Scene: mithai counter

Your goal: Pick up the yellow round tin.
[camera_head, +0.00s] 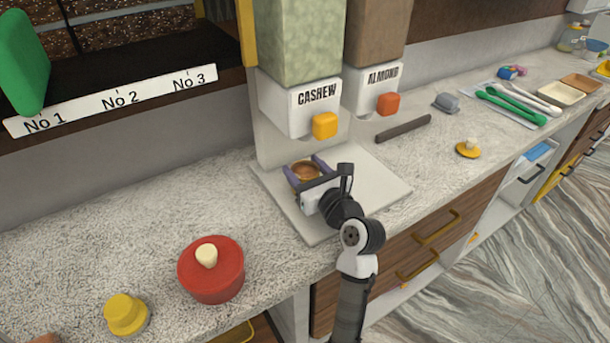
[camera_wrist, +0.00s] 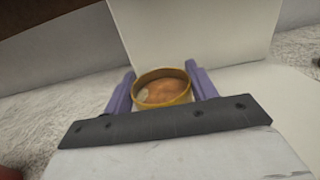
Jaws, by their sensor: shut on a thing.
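The yellow round tin (camera_wrist: 163,88) is between the two purple fingers of my gripper (camera_wrist: 161,90) in the wrist view. It is open at the top, with a brownish inside. In the head view the tin (camera_head: 306,171) shows at the dispenser stand, below and left of the cashew dispenser's yellow knob. My gripper (camera_head: 308,172) is shut on its sides. The tin's lower part is hidden, so I cannot tell whether it touches the white base plate (camera_head: 385,189).
The cashew dispenser (camera_head: 300,100) and almond dispenser (camera_head: 372,90) stand behind. A red lidded pot (camera_head: 213,275) and a yellow knobbed object (camera_head: 126,314) are at the front left. A dark bar (camera_head: 403,128) and a yellow lid (camera_head: 467,151) lie to the right.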

